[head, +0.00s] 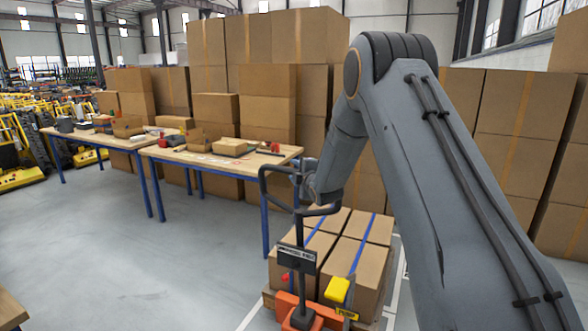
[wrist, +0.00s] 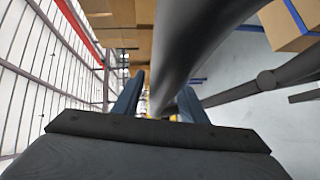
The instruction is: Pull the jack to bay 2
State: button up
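The pallet jack (head: 303,315) has an orange body and an upright dark tiller that ends in a looped handle (head: 264,185). A dark sign plate (head: 297,258) with unreadable lettering is on the tiller. My gripper (head: 308,178) is at the right side of the handle loop. In the wrist view my gripper's fingers (wrist: 160,95) stand apart, with a thick dark bar (wrist: 195,45) of the handle running down between them. Whether they press on it is unclear. Several cartons (head: 358,258) with blue straps ride on the jack's pallet. No bay 2 marking is readable.
Two blue-legged worktables (head: 215,168) with small goods stand behind the jack. Tall carton stacks (head: 262,100) line the back. Yellow carriers (head: 20,178) stand at the far left. The grey floor (head: 130,260) at left is open. White floor lines (head: 392,302) run beside the load.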

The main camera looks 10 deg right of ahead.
jog(key=shift+w+f, duration=0.1)
jog(key=shift+w, duration=0.3)
jog(key=shift+c, duration=0.3)
grip_shut()
jog(key=shift+s+a, duration=0.1)
